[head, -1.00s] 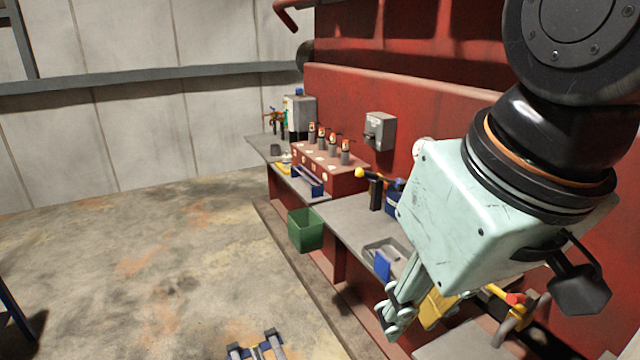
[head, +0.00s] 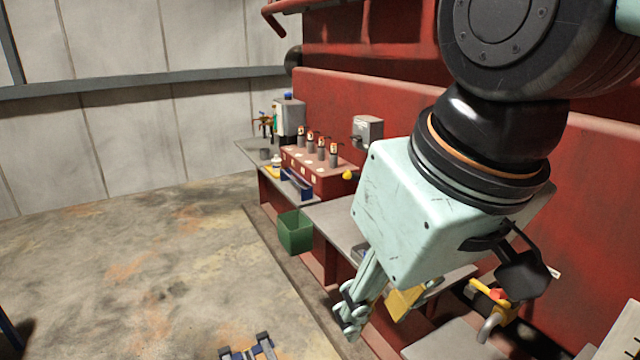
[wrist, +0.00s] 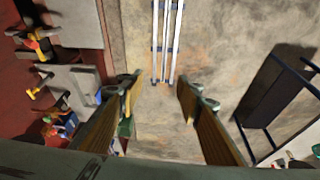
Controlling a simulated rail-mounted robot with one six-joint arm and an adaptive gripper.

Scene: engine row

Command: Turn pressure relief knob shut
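I cannot tell for certain which part is the pressure relief knob. A yellow-handled valve with a red part (head: 490,297) is at the lower right of the head view. It seems to show at the upper left of the wrist view (wrist: 36,42). A yellow ball (head: 348,175) shows just left of my wrist housing; what it sits on is hidden. My gripper (head: 375,310) points down, apart from the valve and left of it. In the wrist view its two fingers (wrist: 160,88) stand wide apart with nothing between them, over the floor.
Grey shelves (head: 333,222) run along the red engine wall (head: 400,100). A red block with several upright capped cylinders (head: 318,165), a grey wall box (head: 367,132) and a green bin (head: 295,231) stand beyond my gripper. Open floor lies left. The wrist view shows a blue-framed table (wrist: 282,92).

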